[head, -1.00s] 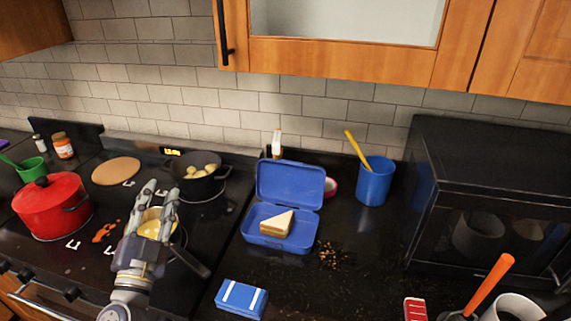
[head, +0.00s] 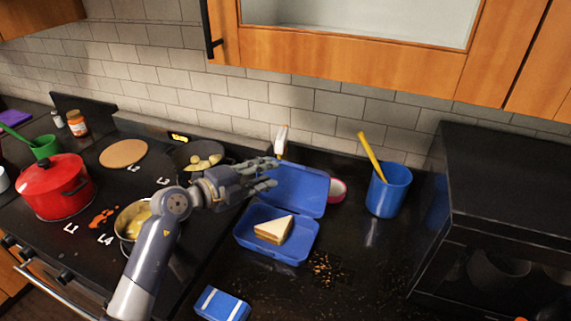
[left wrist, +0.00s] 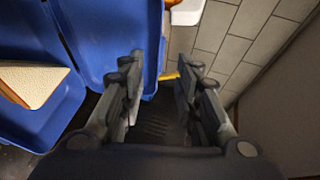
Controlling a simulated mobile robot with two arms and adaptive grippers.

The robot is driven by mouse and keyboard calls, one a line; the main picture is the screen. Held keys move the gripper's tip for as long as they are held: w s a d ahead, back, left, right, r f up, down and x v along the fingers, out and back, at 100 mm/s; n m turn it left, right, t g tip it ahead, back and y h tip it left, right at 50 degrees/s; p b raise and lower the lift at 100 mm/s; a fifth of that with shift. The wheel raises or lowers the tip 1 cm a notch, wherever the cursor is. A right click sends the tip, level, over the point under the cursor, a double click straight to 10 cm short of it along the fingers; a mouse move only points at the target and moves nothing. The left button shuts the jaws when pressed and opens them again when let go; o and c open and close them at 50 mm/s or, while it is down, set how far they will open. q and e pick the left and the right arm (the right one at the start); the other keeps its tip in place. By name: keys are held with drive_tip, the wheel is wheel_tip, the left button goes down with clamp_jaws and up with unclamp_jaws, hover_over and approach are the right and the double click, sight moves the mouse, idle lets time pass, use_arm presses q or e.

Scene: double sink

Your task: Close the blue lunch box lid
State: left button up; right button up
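The blue lunch box (head: 300,251) stands open on the dark counter with a sandwich (head: 275,230) inside. Its lid (head: 303,190) is raised at the back; the lid also shows in the left wrist view (left wrist: 100,35), left of my fingers. My left gripper (head: 270,175) is open with nothing between its fingers, at the lid's upper left edge in the head view. In the left wrist view, one finger of the gripper (left wrist: 160,85) overlaps the lid's edge; I cannot tell whether it touches. My right gripper is not in view.
A blue cup (head: 389,192) with a yellow utensil stands right of the box. A smaller blue box (head: 222,305) lies in front. A pot (head: 133,219) and a red pot (head: 57,189) are on the stove at left. A black microwave (head: 500,200) is at right.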

sight(290, 165)
use_arm(q)
drive_tip(key=x, duration=0.4)
drive_tip(key=shift+s+r, duration=0.1)
drive_tip(key=shift+r, duration=0.05)
drive_tip(key=x, duration=0.3)
drive_tip(key=shift+s+p, duration=0.1)
drive_tip(key=shift+p, duration=0.2)
drive_tip(key=shift+d, duration=0.15)
drive_tip(key=shift+w, duration=0.25)
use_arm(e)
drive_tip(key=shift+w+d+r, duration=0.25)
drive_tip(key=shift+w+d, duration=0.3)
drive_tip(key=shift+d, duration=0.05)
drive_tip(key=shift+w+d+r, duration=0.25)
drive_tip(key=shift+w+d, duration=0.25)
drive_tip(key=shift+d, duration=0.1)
use_arm(q)
drive_tip(key=shift+d, duration=0.1)
clamp_jaws()
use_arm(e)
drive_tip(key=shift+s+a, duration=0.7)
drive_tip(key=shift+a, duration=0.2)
